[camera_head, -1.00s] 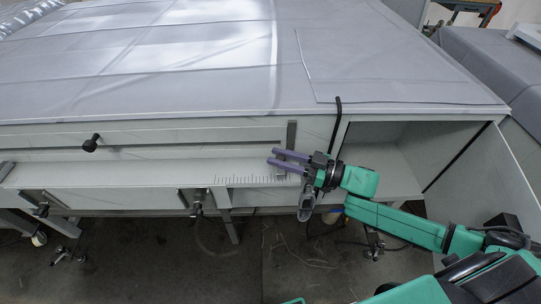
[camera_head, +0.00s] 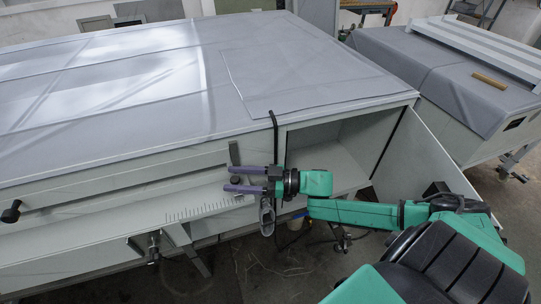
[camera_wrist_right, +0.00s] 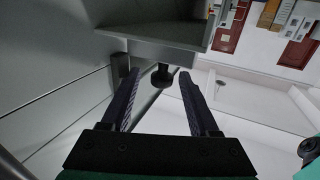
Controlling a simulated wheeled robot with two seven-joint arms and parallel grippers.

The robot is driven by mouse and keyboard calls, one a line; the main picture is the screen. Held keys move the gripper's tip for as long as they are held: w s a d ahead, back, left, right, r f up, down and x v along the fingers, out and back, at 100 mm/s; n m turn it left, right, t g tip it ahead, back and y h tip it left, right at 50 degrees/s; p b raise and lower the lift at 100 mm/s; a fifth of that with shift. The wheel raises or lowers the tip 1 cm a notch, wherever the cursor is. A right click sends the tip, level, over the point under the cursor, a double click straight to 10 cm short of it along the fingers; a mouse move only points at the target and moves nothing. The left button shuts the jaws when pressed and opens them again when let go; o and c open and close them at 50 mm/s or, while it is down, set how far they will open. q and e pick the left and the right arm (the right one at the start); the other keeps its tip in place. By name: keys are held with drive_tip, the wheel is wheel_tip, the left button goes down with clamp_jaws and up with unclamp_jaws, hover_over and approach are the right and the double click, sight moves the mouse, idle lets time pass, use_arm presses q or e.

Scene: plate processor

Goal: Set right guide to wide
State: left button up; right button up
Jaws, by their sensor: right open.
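The right guide (camera_head: 234,153) shows in the head view as a short dark upright bar at the right end of the long slot in the machine's front. Its black round knob (camera_wrist_right: 162,75) shows in the right wrist view, in the gap between the fingers near their tips; I cannot tell whether they touch it. My right gripper (camera_head: 228,180) is open, with its two purple fingers pointing left just below the bar. It also shows in the right wrist view (camera_wrist_right: 158,88). A printed scale (camera_head: 197,210) lies on the ledge left of the fingers. My left gripper is out of view.
Another black knob (camera_head: 12,212) sits at the far left of the slot. An open compartment (camera_head: 330,140) with its door (camera_head: 425,155) swung out lies right of my gripper. A black bent rod (camera_head: 275,140) stands close behind the fingers. Clamps hang under the ledge.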

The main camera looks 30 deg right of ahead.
drive_tip(key=p+v, duration=0.3)
drive_tip(key=v, duration=1.1)
drive_tip(key=shift+d, duration=0.25)
drive_tip(key=shift+s, duration=0.1)
drive_tip(key=s+d+f+m+t+h, duration=0.1)
drive_tip(key=d+f+m+h, duration=0.2)
drive_tip(key=d+f+h, duration=0.45)
drive_tip(key=d+f+m+t+h, duration=0.1)
drive_tip(key=d+f+m+h, duration=0.3)
drive_tip(key=f, duration=0.6)
drive_tip(key=s+d+f+g+h, duration=0.1)
drive_tip(key=s+f+g, duration=0.1)
drive_tip(key=s+f, duration=0.35)
drive_tip(key=s+d+f+g+h, duration=0.2)
drive_tip(key=s+f, duration=0.1)
drive_tip(key=f, duration=0.5)
drive_tip(key=s+a+f+m+g, duration=0.1)
drive_tip(key=s+a+f+g, duration=0.6)
drive_tip(key=s+a+f, duration=0.8)
drive_tip(key=shift+s+a+g, duration=0.4)
drive_tip(key=shift+s+a, duration=0.5)
drive_tip(key=shift+a, duration=0.1)
